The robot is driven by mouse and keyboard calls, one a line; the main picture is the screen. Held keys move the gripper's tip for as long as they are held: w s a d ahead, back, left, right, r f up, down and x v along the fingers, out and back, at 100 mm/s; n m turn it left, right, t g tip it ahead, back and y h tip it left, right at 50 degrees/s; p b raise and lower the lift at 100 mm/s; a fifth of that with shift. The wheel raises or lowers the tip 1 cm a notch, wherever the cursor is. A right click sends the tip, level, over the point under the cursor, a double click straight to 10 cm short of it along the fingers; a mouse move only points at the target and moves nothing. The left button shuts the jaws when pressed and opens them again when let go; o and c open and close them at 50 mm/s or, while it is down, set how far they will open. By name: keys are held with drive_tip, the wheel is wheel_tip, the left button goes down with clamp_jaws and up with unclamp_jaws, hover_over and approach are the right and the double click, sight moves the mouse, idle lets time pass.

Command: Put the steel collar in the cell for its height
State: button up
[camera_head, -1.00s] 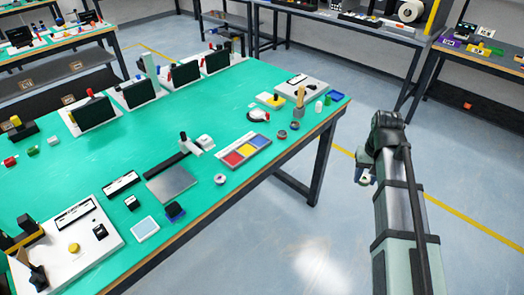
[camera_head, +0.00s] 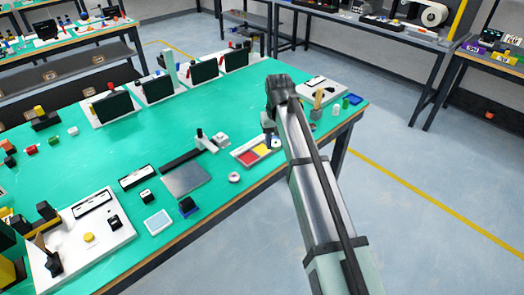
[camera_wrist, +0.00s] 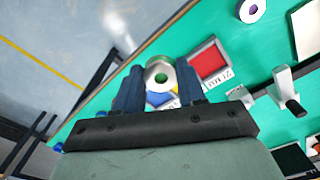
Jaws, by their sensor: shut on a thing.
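My gripper (camera_wrist: 160,74) is shut on the steel collar (camera_wrist: 158,66), a pale metal ring with green tabletop showing through its hole. The collar sits between the two dark fingers. In the head view my gripper (camera_head: 270,132) is over the table near the right end of the sorting tray (camera_head: 238,155). The tray's red cell (camera_wrist: 208,62) is right of the collar in the wrist view, with a printed label beside it. The blue cell (camera_wrist: 160,99) shows partly beneath the collar. The yellow cell (camera_head: 256,149) shows in the head view. The collar hides part of the tray in the wrist view.
Another ring (camera_head: 234,177) lies on the green table in front of the tray. A dark-jawed measuring tool (camera_head: 207,140) and a grey plate (camera_head: 187,180) are left of it. A white board with a wooden-handled item (camera_head: 318,98) is behind my arm. Floor lies beyond the table's edge.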

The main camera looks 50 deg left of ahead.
drive_tip(key=a, duration=0.4)
drive_tip(key=n, duration=0.3)
approach(262, 151)
drive_tip(key=shift+w+a+f, duration=0.1)
drive_tip(key=shift+f, duration=1.15)
drive_tip(key=shift+w+f, duration=0.15)
drive_tip(key=shift+f, duration=1.1)
drive_tip(key=shift+f, duration=0.65)
drive_tip(key=o, duration=1.1)
drive_tip(key=shift+o, duration=0.3)
drive_tip(key=shift+s+f, duration=0.1)
drive_tip(key=shift+s, duration=0.05)
drive_tip(key=shift+s, duration=0.1)
wheel_tip(262, 151, up, 14)
drive_tip(key=shift+w+f, duration=0.25)
